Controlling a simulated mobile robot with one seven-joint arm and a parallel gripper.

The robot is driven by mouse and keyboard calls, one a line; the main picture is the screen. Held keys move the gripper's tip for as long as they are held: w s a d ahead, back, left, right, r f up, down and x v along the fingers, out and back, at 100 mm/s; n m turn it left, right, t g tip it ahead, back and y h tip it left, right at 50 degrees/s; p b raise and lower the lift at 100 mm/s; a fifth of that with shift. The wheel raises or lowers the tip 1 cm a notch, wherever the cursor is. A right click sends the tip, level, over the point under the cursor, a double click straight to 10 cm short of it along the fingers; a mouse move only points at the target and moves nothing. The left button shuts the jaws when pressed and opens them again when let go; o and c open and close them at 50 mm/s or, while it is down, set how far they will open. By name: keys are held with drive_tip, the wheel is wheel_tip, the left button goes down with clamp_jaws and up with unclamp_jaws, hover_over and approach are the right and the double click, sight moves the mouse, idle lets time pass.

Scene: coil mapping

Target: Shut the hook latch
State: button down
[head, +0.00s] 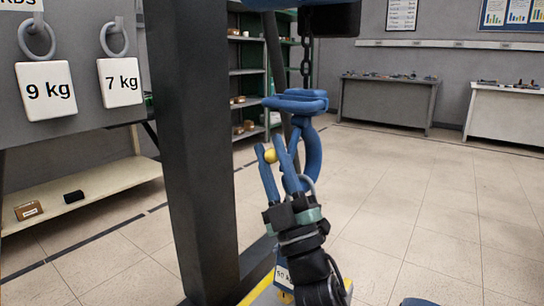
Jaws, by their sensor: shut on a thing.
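A blue hook (313,150) hangs from a dark chain (306,55) under a thick blue block (296,102). Its curved side shows to the right of my gripper. A small yellow knob (270,156) shows on the hook's left side, at the latch. My gripper (271,154) reaches up from below, with its two blue fingers shut on the knob. The latch itself is mostly hidden by the fingers, and I cannot tell whether it touches the hook's tip. A grey ring (308,184) shows just below the hook, partly behind my wrist.
A dark post (195,140) stands close on the left. Behind it, weights marked 9 kg (46,90) and 7 kg (120,82) hang on a grey board. A labelled block (283,276) and a yellow-edged base lie low behind my arm.

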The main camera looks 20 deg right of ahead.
drive_tip(key=c, duration=0.8)
unclamp_jaws()
drive_tip(key=shift+w+f, duration=0.15)
drive_tip(key=shift+f, duration=0.2)
drive_tip(key=shift+o, duration=0.9)
drive_tip(key=shift+r, duration=0.2)
drive_tip(key=shift+f, duration=0.1)
drive_tip(key=p+v, duration=0.3)
drive_tip(key=v, duration=1)
